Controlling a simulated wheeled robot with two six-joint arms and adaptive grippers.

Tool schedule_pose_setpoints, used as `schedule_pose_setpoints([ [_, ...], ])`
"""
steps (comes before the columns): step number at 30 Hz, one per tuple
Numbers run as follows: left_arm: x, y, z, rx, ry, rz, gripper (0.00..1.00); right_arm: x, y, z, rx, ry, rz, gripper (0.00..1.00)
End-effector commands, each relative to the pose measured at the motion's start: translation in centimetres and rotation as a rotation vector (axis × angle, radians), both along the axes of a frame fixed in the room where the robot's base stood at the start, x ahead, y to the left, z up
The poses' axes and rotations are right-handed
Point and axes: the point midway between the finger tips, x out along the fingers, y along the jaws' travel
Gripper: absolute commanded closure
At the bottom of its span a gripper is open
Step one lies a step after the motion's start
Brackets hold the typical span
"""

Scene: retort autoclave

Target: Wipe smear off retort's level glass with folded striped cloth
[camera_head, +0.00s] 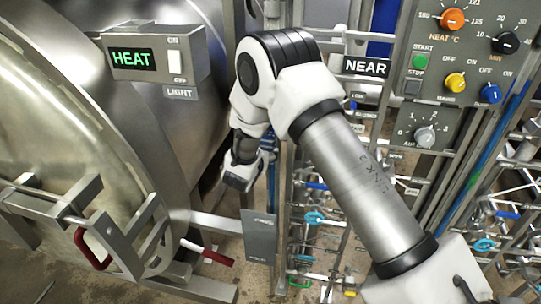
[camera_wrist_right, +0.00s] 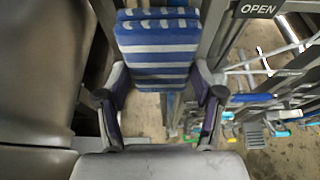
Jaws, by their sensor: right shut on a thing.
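My right gripper (camera_head: 243,172) reaches down between the retort (camera_head: 175,125) and the pipe rack. In the right wrist view it (camera_wrist_right: 160,97) is shut on the folded cloth (camera_wrist_right: 155,52), which is blue with white stripes and held between the fingers. A bit of the blue cloth (camera_head: 268,143) shows past the gripper in the head view. The cloth is beside a grey upright post; I cannot tell whether it touches anything. I cannot make out the level glass or a smear; my arm and the cloth may hide them. My left gripper is not in view.
A HEAT display box (camera_head: 155,58) is on the retort's side. A control panel (camera_head: 462,50) with knobs stands at the right, with a NEAR sign (camera_head: 366,66) beside it. A red-tipped handle (camera_head: 207,252) sticks out low down. Pipes and valves crowd the right.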

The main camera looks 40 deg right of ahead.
Motion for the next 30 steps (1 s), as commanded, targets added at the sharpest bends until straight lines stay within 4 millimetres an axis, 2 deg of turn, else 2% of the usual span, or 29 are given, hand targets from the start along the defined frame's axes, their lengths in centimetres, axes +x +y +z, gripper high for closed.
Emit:
schedule_pose_setpoints([
  [11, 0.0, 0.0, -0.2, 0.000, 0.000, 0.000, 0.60, 0.0, 0.5, -0.1, 0.000, 0.002, 0.002, 0.61],
  [24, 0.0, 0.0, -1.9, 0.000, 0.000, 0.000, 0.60, -3.3, 4.4, -0.2, -0.001, 0.002, 0.003, 0.61],
  [30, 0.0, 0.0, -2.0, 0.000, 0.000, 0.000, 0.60, -3.7, 4.8, 0.0, 0.000, 0.002, -0.001, 0.61],
])
